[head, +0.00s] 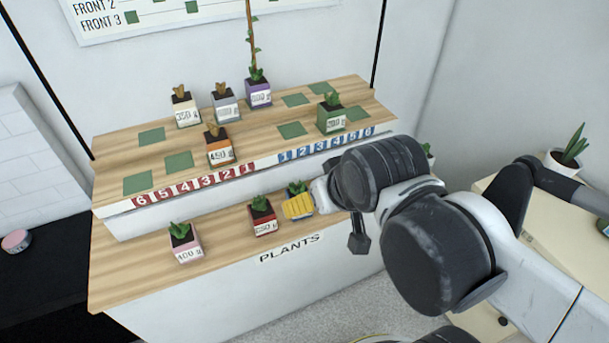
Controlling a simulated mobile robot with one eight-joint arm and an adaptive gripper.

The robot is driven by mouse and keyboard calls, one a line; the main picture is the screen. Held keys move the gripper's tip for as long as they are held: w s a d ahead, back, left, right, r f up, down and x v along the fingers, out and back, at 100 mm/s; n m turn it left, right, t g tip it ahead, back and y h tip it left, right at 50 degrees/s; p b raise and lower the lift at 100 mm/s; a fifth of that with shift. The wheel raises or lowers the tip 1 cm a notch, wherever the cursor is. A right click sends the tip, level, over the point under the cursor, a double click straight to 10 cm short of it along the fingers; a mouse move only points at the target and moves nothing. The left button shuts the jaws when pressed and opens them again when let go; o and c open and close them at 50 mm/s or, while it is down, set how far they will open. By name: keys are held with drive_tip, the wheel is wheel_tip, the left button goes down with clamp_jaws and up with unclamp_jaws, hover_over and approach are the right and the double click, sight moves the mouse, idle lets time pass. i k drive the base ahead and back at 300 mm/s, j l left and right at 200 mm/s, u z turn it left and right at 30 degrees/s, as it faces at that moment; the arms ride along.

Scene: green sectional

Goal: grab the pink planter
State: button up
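The pink planter (186,247) is a small square pot with a green plant and a white label reading 400 g. It stands upright at the left end of the lower wooden shelf. The two are well apart. The gripper's fingers are not clear from this angle, so I cannot tell its opening. Nothing covers the pink planter.
The upper shelf (170,140) holds several more planters. Bare wood lies between the pink and red planters.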

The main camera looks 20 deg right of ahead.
sight(185, 242)
drive_tip(key=k+j+z, duration=0.15)
drive_tip(key=j, duration=0.3)
drive_tip(key=k+j+z, duration=0.15)
drive_tip(key=k+j, duration=0.15)
drive_tip(key=j, duration=0.15)
drive_tip(key=k+j+z, duration=0.15)
drive_tip(key=k+j, duration=0.15)
drive_tip(key=j, duration=0.1)
